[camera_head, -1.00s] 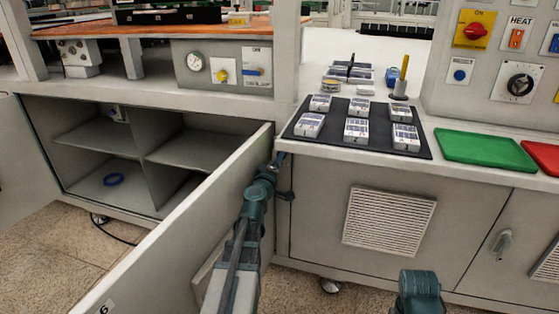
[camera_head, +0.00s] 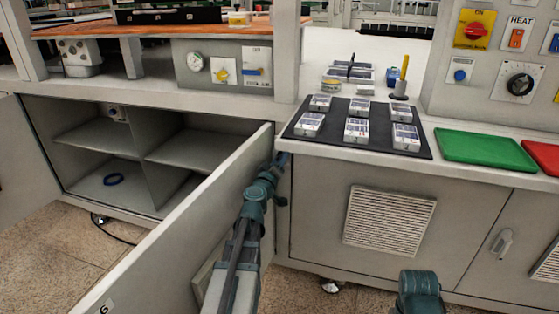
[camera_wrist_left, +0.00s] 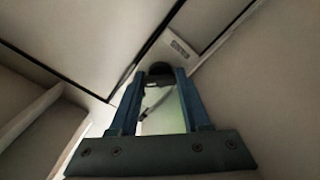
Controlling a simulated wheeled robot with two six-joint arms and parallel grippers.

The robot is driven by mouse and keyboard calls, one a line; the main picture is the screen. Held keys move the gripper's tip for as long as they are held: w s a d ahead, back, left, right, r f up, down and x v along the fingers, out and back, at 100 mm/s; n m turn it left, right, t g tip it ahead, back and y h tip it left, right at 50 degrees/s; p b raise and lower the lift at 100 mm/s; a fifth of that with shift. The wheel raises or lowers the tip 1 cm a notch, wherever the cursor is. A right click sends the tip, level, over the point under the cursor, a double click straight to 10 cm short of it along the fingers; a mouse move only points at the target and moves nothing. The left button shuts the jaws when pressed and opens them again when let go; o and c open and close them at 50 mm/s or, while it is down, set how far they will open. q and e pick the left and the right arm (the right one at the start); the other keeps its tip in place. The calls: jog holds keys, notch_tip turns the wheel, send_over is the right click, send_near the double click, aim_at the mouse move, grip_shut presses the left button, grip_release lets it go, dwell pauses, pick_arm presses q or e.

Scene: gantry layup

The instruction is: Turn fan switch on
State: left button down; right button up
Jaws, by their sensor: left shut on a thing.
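No switch in view carries a legible fan label. The right control panel (camera_head: 500,105) has an orange rocker (camera_head: 516,38) under the word HEAT and a blue switch (camera_head: 555,43) cut by the picture edge. My left gripper (camera_head: 282,157) is beside the free edge of the open cabinet door (camera_head: 205,215), just under the counter edge. In the left wrist view its two blue fingers (camera_wrist_left: 160,78) are closed around a small dark rounded thing (camera_wrist_left: 160,69) that I cannot identify. My right gripper is out of view.
Several small boxes stand on a black mat (camera_head: 340,140). A green tray (camera_head: 484,148) and a red tray (camera_head: 543,154) lie on the counter. A vented panel (camera_head: 390,222) is below.

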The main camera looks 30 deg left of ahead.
pick_arm(q)
jog(key=shift+c, duration=1.8)
grip_release()
jog(key=shift+s, duration=0.1)
